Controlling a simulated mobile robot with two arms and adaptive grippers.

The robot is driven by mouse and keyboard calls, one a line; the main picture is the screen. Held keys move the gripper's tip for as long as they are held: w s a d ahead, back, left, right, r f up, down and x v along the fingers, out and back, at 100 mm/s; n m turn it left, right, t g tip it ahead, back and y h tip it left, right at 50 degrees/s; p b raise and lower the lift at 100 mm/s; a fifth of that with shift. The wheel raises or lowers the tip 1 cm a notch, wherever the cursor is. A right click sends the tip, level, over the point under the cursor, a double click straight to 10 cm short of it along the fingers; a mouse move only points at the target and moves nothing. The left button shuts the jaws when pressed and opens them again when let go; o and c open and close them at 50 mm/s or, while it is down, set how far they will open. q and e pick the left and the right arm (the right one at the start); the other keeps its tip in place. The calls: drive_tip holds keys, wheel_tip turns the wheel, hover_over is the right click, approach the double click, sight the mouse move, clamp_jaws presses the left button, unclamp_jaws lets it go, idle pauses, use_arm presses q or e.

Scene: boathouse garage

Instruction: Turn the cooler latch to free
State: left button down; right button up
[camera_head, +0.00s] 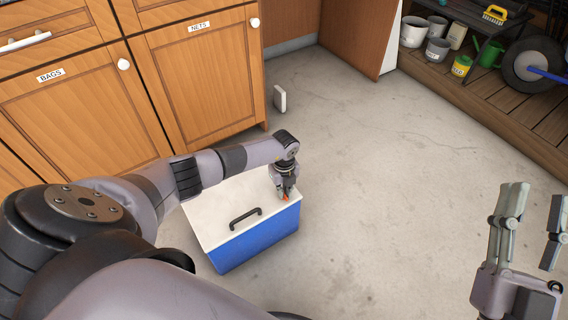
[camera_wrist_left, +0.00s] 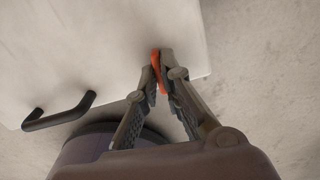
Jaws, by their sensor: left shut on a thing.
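The cooler (camera_head: 258,243) stands on the floor, with a blue body, a white lid and a black handle (camera_head: 245,218) on the lid. The small orange-red latch (camera_head: 285,197) is near the lid's right edge, mostly covered by my left gripper (camera_head: 285,194). In the left wrist view my left gripper (camera_wrist_left: 160,72) is shut on the latch (camera_wrist_left: 154,62), which shows between its fingertips. The lid (camera_wrist_left: 95,50) looks closed. My right gripper (camera_head: 530,225) is open and empty at the right, well away from the cooler.
Wooden cabinets labelled BAGS (camera_head: 75,110) and NETS (camera_head: 205,85) stand behind the cooler. A small white block (camera_head: 279,98) is on the floor by them. A wooden platform (camera_head: 480,110) at the upper right holds buckets and a wheel. The floor right of the cooler is clear.

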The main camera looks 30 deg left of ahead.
use_arm(q)
drive_tip(key=shift+a+n+p, duration=0.1)
drive_tip(key=shift+n+p, duration=0.3)
drive_tip(key=shift+n, duration=0.3)
use_arm(e)
drive_tip(key=shift+w+f+g+h, duration=0.2)
drive_tip(key=shift+w+f+g, duration=0.25)
drive_tip(key=shift+f, duration=0.3)
drive_tip(key=shift+w+f+g+h, duration=0.2)
drive_tip(key=shift+w+f+g, duration=0.1)
drive_tip(key=shift+f+g, duration=0.35)
drive_tip(key=shift+w+f+g+h, duration=0.2)
drive_tip(key=shift+w+f+g, duration=0.2)
drive_tip(key=shift+f, duration=0.4)
use_arm(q)
drive_tip(key=c, duration=1.8)
unclamp_jaws()
drive_tip(key=shift+o, duration=0.4)
drive_tip(key=shift+r, duration=0.1)
use_arm(e)
drive_tip(key=shift+s, duration=0.1)
use_arm(q)
wheel_tip(320, 180, up, 12)
